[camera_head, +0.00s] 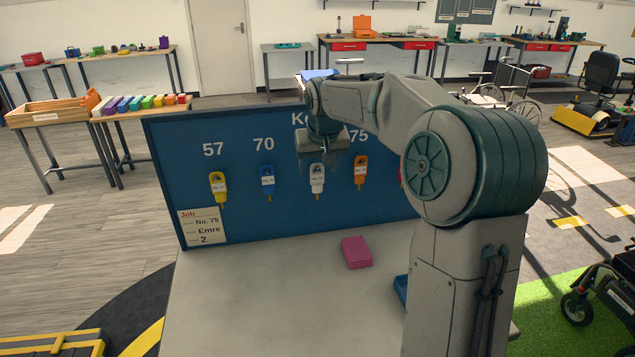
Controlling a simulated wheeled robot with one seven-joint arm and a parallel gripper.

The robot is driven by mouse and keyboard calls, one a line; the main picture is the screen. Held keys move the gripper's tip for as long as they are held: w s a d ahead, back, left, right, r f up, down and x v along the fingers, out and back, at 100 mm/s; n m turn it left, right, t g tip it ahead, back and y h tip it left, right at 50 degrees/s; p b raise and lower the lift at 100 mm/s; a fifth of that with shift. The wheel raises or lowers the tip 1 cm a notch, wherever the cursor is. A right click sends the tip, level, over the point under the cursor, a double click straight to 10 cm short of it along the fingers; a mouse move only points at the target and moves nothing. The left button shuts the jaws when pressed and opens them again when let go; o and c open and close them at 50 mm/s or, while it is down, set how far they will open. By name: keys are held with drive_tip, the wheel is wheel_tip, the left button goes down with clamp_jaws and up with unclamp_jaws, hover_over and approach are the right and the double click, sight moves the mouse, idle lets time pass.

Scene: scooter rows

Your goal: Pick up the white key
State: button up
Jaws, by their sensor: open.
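The white key (317,179) hangs on the blue key board (235,135), between a blue key (267,178) and an orange key (361,170). Its number on the board is hidden behind my arm. My gripper (321,163) is just above the white key in the picture, pointing down, open and empty. Its fingers overlap the top of the key in this view, and I cannot tell whether they touch it. A yellow key (218,186) hangs under 57 at the left, and a red key is mostly hidden behind my arm.
A job card (203,227) is on the board's lower left. A pink box (356,252) lies on the grey table (270,300) in front of the board, and a blue item (401,288) is partly hidden by my arm. The table's left front is clear.

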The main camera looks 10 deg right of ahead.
sight(317, 178)
drive_tip(key=p+x, duration=0.1)
drive_tip(key=x, duration=0.4)
drive_tip(key=shift+w+f+p, duration=0.15)
drive_tip(key=shift+f+p, duration=0.15)
drive_tip(key=c, duration=1.1)
drive_tip(key=shift+r+b, duration=0.15)
drive_tip(key=shift+b, duration=0.2)
drive_tip(key=shift+r, duration=0.15)
drive_tip(key=s+b, duration=0.4)
drive_tip(key=s, duration=1.4)
